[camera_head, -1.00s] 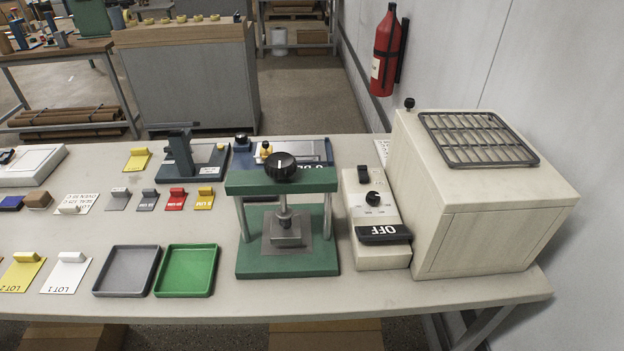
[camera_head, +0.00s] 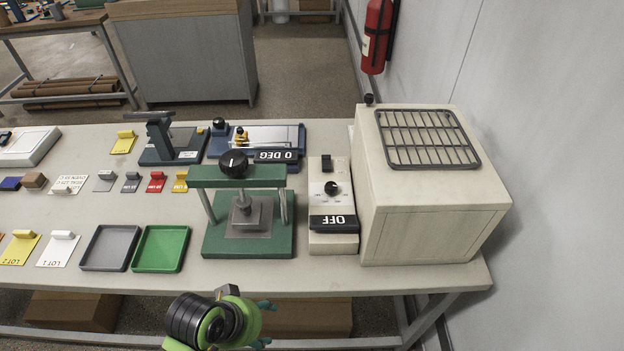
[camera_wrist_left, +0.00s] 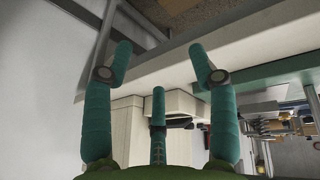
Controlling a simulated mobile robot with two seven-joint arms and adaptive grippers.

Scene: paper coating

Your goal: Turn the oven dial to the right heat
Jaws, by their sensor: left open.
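The oven (camera_head: 430,200) is a beige box with a grille on top at the right end of the table. A beige control box (camera_head: 333,243) stands just left of it, with a black dial (camera_head: 331,188), a small black switch (camera_head: 327,164) and a black display (camera_head: 333,222) reading OFF. The marks around the dial are too small to read. My left gripper (camera_head: 266,324) is low in front of the table's front edge, apart from the dial. Its teal fingers are spread and empty in the left wrist view (camera_wrist_left: 160,65). My right gripper is out of view.
A green press (camera_head: 248,247) with a black knob stands left of the control box. A green tray (camera_head: 160,249) and a grey tray (camera_head: 110,248) lie further left. A blue device (camera_head: 262,137) with a 0 DEG display is behind the press. The wall is close on the right.

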